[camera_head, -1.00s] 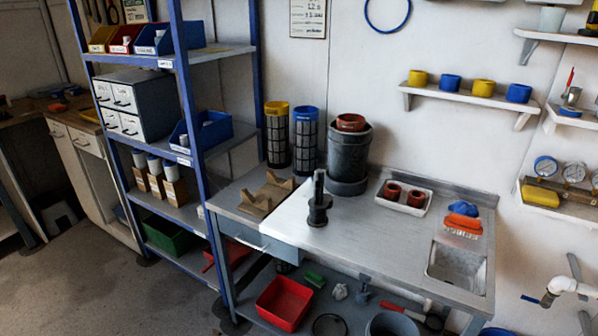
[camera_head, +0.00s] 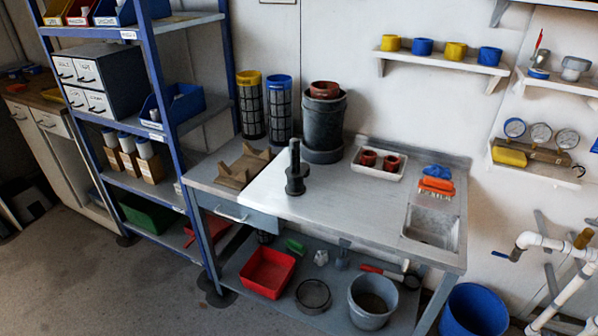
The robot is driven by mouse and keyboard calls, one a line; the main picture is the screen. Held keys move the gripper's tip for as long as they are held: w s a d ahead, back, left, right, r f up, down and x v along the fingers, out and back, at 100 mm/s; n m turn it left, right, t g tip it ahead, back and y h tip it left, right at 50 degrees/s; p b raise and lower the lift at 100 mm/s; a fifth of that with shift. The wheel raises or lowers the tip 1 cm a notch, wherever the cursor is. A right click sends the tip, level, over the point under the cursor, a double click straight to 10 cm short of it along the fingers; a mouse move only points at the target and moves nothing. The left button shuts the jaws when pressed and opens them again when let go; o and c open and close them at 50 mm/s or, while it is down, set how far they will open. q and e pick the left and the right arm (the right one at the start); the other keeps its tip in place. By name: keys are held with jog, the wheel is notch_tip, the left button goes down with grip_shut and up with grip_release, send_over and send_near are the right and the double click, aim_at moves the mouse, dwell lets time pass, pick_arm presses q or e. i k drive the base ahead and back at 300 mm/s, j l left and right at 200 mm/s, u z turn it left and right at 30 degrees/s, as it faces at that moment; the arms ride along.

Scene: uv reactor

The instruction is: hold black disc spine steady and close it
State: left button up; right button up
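The black disc spine (camera_head: 296,170) stands upright on the metal workbench (camera_head: 330,205). It has a round, flanged base and a narrower post rising from it. From this view I cannot tell whether it is open or closed. Nothing touches it from the side. Neither of my grippers is in view.
A wooden cradle (camera_head: 243,168) lies left of the spine. Yellow-topped (camera_head: 250,105) and blue-topped (camera_head: 279,110) mesh cylinders and a dark grey canister (camera_head: 324,125) stand behind. A white tray (camera_head: 378,165) and a sink (camera_head: 431,225) are to the right. The bench front is clear.

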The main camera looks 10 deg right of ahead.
aim_at(294, 187)
jog(key=i+l+u, duration=0.75)
jog(key=l, duration=0.3)
